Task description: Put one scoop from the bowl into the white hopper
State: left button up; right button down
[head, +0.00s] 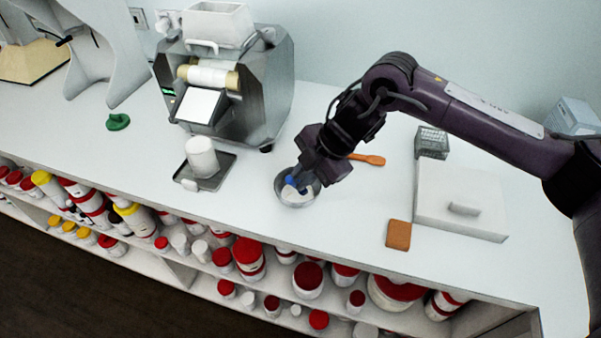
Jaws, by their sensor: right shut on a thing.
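The metal bowl (283,197) stands on the white counter and holds white material. My right gripper (300,186) is over the bowl, pointing down into it, and is shut on a small blue-handled thing (290,181), which seems to be the scoop. The scoop's lower end is in or just over the bowl; the gripper hides part of it and the bowl's far side. The white hopper (217,24) sits on top of the grey mill (262,90), up and left of the bowl. My left gripper is not in view.
A white jar (202,157) stands on a dark tray (212,181) in front of the mill. An orange spatula (369,159), a brown block (398,235), a white lidded box (459,203) and a grey basket (431,142) lie to the right. Free counter lies between bowl and block.

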notch_tip(320, 180, up, 7)
jog(key=p, duration=0.4)
jog(key=shift+p, duration=0.3)
jog(key=shift+w+a, duration=0.1)
dwell(0.5)
